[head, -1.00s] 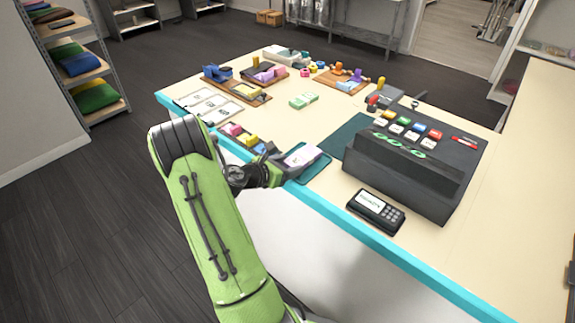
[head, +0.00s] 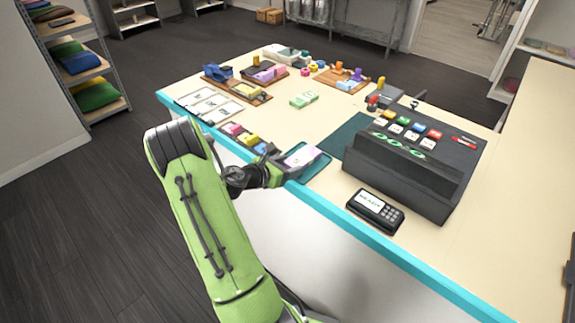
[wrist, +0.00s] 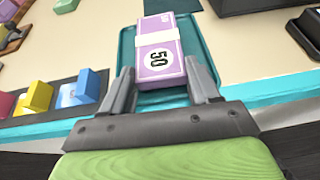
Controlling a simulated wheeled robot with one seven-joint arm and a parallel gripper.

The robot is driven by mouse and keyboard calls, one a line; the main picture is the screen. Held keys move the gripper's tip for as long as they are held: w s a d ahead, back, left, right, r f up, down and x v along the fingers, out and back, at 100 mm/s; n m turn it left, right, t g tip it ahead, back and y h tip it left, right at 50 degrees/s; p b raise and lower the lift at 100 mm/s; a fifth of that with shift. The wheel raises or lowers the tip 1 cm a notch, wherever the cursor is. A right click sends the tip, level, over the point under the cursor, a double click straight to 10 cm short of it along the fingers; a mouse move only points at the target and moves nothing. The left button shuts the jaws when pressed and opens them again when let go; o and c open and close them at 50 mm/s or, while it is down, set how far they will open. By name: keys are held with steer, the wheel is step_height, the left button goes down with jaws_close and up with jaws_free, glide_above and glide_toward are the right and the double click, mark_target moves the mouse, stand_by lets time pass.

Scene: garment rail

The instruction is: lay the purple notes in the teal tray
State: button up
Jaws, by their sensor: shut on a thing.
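The purple notes (wrist: 160,52) are a banded bundle marked 50. In the wrist view they lie between the two fingers of my gripper (wrist: 165,90), which is shut on their near end. The teal tray (wrist: 127,45) shows around and beneath the bundle, with its rim on both sides. I cannot tell whether the bundle touches the tray floor. In the head view the notes (head: 301,155) are over the teal tray (head: 318,167) at the counter's front edge, and my gripper (head: 283,172) reaches in from the left.
A black till (head: 405,175) and a card reader (head: 375,210) stand right of the tray. A holder with pink, yellow and blue items (head: 250,139) is to the left. Green notes (head: 304,99) lie farther back. Free counter lies between the green notes and the tray.

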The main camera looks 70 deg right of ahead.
steer(key=o, duration=1.2)
steer(key=shift+o, duration=1)
steer(key=shift+r+p, duration=2.5)
steer(key=shift+p, duration=0.05)
steer(key=shift+r, duration=0.1)
step_height(320, 180, up, 5)
steer(key=p, duration=0.5)
